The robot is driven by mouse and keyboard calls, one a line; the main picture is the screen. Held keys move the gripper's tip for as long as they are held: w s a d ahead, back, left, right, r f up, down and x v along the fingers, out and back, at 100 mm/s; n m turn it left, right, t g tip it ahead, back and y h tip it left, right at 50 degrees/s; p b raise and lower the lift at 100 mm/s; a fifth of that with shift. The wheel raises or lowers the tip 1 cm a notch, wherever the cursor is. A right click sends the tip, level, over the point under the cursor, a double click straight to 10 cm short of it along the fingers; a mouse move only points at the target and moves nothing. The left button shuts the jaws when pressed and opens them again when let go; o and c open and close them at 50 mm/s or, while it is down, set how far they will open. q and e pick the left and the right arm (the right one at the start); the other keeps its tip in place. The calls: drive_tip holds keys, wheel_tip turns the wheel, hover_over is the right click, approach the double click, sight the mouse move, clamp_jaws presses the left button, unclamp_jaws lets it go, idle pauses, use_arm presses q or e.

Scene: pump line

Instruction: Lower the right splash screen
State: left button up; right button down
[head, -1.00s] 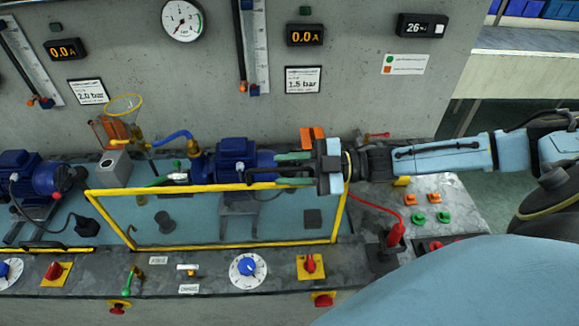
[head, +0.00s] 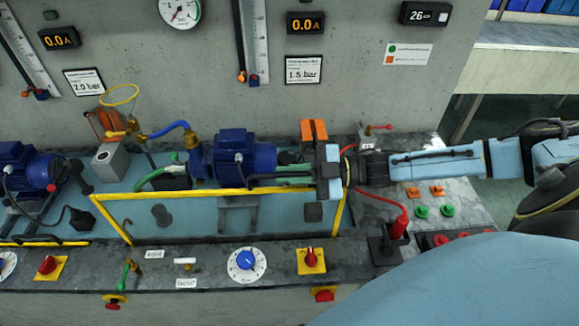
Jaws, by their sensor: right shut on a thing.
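The right splash screen is a clear panel in a yellow frame (head: 175,194) in front of the right pump. Its top bar runs nearly level across the bench, and its side bars slope down to the bench front. Its lower edge bar does not show now. The grip itself is partly hidden by the fingers. My left gripper is not in view.
The blue right pump (head: 238,157) stands just behind the screen. A blue dial (head: 245,261) and a red switch (head: 311,257) sit on the front panel. A red plug (head: 399,229) with a cable stands right of the screen. The left pump (head: 28,168) is at far left.

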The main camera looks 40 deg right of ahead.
sight(291, 199)
wheel_tip(291, 199, down, 8)
drive_tip(key=b, duration=0.4)
drive_tip(key=shift+f, duration=0.15)
drive_tip(key=c, duration=1.5)
unclamp_jaws()
drive_tip(key=shift+d, duration=0.15)
drive_tip(key=v, duration=1.3)
drive_tip(key=shift+d+b, duration=0.1)
drive_tip(key=shift+b, duration=0.25)
